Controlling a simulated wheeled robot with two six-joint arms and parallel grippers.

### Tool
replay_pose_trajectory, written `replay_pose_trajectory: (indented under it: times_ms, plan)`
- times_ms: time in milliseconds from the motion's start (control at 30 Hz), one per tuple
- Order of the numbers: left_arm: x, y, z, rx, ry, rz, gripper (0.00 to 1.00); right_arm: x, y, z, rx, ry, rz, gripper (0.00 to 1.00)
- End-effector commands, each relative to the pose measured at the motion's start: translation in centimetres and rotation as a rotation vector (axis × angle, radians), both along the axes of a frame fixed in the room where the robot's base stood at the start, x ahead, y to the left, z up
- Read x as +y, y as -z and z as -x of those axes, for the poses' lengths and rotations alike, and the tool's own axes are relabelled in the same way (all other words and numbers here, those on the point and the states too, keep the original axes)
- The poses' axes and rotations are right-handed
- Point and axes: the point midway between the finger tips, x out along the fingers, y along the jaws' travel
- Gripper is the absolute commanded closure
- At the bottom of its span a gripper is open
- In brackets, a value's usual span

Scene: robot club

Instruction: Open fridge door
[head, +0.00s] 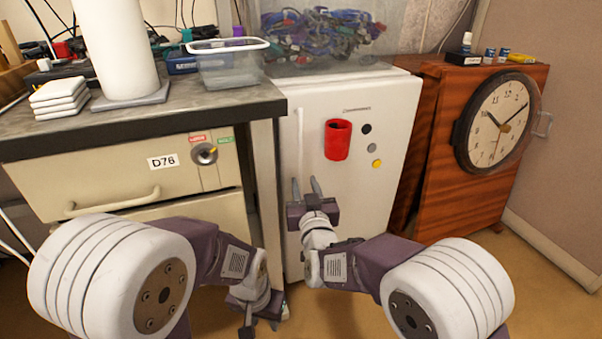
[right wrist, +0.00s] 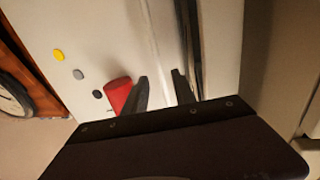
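The white fridge (head: 350,200) stands between the drawer cabinet and a wooden cabinet. Its door looks shut. A red cup-like holder (head: 338,140) and several round magnets (head: 372,148) are on the door; the holder also shows in the right wrist view (right wrist: 118,92). My right gripper (head: 305,186) is in front of the door's left part, fingers apart and empty. In the right wrist view its fingers (right wrist: 162,90) point at the door near a pale vertical strip (right wrist: 158,40) and a dark gap. My left gripper (head: 261,326) is low before the drawer cabinet, fingers apart, nothing visible between them.
A drawer cabinet (head: 120,180) with a dark worktop stands left of the fridge. A clear bin of cables (head: 320,65) is on the fridge. The wooden cabinet (head: 450,190) with a clock (head: 497,118) stands at right. Some floor before the fridge is free.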

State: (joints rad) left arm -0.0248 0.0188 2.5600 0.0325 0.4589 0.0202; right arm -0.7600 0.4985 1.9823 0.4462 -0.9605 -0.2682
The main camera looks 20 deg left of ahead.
Motion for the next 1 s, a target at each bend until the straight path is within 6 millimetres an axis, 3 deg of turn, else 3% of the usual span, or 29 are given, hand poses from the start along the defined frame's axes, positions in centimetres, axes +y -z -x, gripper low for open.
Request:
replay_pose_trajectory:
  times_ms: [33,100,400,767,800,900,1000]
  plan:
    - [0.0,-1.3,0.0,0.0,0.0,0.0,0.64,0.2,-0.6,-0.7,0.002,0.002,0.003,0.68]
    - [0.0,-2.0,0.0,-0.001,0.0,0.0,0.64,0.7,-0.4,-2.0,0.002,0.003,0.001,0.68]
    - [0.0,0.5,0.0,0.0,0.0,0.0,0.64,2.8,0.3,-6.9,0.0,0.002,-0.001,0.68]
    - [0.0,0.6,0.0,0.0,0.0,0.0,0.64,3.1,-0.1,-7.8,0.001,0.001,0.0,0.68]
    - [0.0,0.6,0.0,0.0,0.0,0.0,0.64,3.1,0.0,-7.8,0.001,0.001,0.0,0.71]
    - [0.0,0.6,0.0,0.0,0.0,0.0,0.64,3.1,0.0,-7.8,0.001,0.001,0.0,0.98]
    - [0.0,0.6,0.0,0.0,0.0,0.0,0.64,3.1,0.0,-7.8,0.001,0.001,0.0,1.0]
